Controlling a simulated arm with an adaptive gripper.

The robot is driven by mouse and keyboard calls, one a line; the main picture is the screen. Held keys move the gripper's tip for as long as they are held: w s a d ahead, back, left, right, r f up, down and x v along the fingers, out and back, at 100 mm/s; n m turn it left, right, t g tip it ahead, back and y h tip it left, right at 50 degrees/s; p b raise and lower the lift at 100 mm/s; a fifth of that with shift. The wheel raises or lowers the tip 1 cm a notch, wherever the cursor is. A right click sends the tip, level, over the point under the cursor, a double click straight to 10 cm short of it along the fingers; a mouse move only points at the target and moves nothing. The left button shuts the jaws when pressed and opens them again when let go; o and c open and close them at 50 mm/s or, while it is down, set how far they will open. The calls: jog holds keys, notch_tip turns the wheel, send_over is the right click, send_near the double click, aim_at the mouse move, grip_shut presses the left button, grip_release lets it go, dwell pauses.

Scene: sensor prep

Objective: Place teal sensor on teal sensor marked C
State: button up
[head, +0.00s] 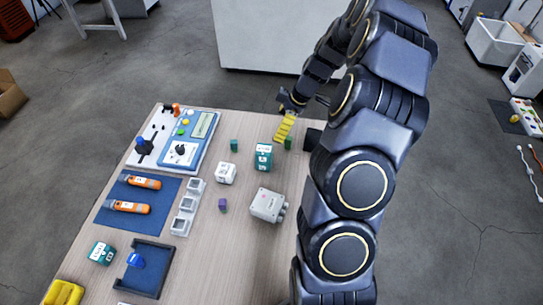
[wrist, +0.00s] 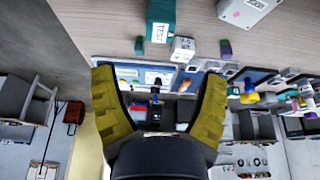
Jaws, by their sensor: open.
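A teal sensor (head: 263,152) with white labels stands near the middle of the table's far half. It also shows in the wrist view (wrist: 158,12), with a label that seems to read TEST. A second teal sensor (head: 102,252) with a white label is at the table's near left; I cannot read a letter C on either. My gripper (head: 284,128) is above the table's far edge, beyond and right of the middle teal sensor, apart from it. In the wrist view its yellow fingers (wrist: 158,77) are spread wide with nothing held between them.
A white cube (head: 226,173), a grey box (head: 268,205), a purple block (head: 223,205) and small green blocks (head: 234,145) (head: 288,143) surround the middle sensor. A blue tray (head: 146,278) lies beside the near-left sensor. Orange tools lie on a blue mat (head: 163,205).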

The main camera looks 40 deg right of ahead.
jog(key=s+a+r+m+g, duration=0.1)
jog(key=s+a+r, duration=0.35)
jog(key=a, duration=0.45)
jog(key=s+a+r+m+g, duration=0.1)
jog(key=s+a+r+g, duration=0.15)
jog(key=a+r, duration=0.5)
jog(key=s+a+r+m+h, duration=0.1)
jog(key=s+a+m, duration=0.2)
jog(key=s, duration=0.6)
jog(key=s+a+r+m+g+h, duration=0.1)
jog(key=s+a+m+h, duration=0.1)
jog(key=s, duration=0.8)
jog(key=shift+s+a+m, duration=0.15)
jog(key=shift+a+m, duration=0.6)
jog(key=shift+m, duration=0.25)
